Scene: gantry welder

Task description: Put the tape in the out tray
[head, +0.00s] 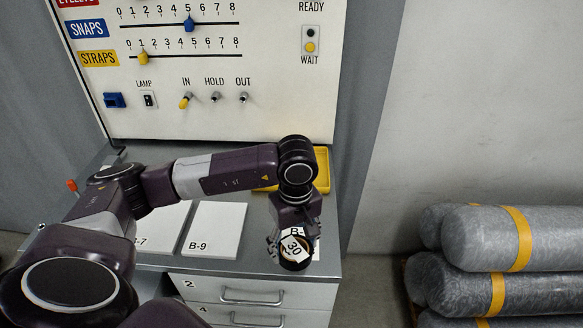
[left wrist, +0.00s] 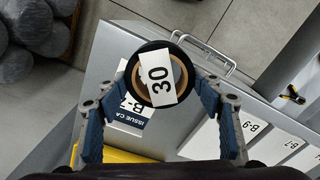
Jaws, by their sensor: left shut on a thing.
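The tape (head: 295,254) is a dark roll with a tan core and a white tag reading "30". It also shows in the left wrist view (left wrist: 160,75). My left gripper (head: 294,240) points down and is shut on the tape, a finger on either side of it in the left wrist view (left wrist: 157,90). The tape is over the cabinet top's front right corner; I cannot tell its height. A yellow tray (head: 324,165) stands behind, near the panel, partly hidden by my arm; no label on it is readable. My right gripper is not in view.
An issue card (left wrist: 130,117) lies under the tape, partly covered. White sheets, one marked B-9 (head: 216,230), lie to the left. The control panel (head: 200,120) rises behind. Drawers (head: 250,296) are below the front edge. Grey rolls (head: 500,240) are stacked at the right.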

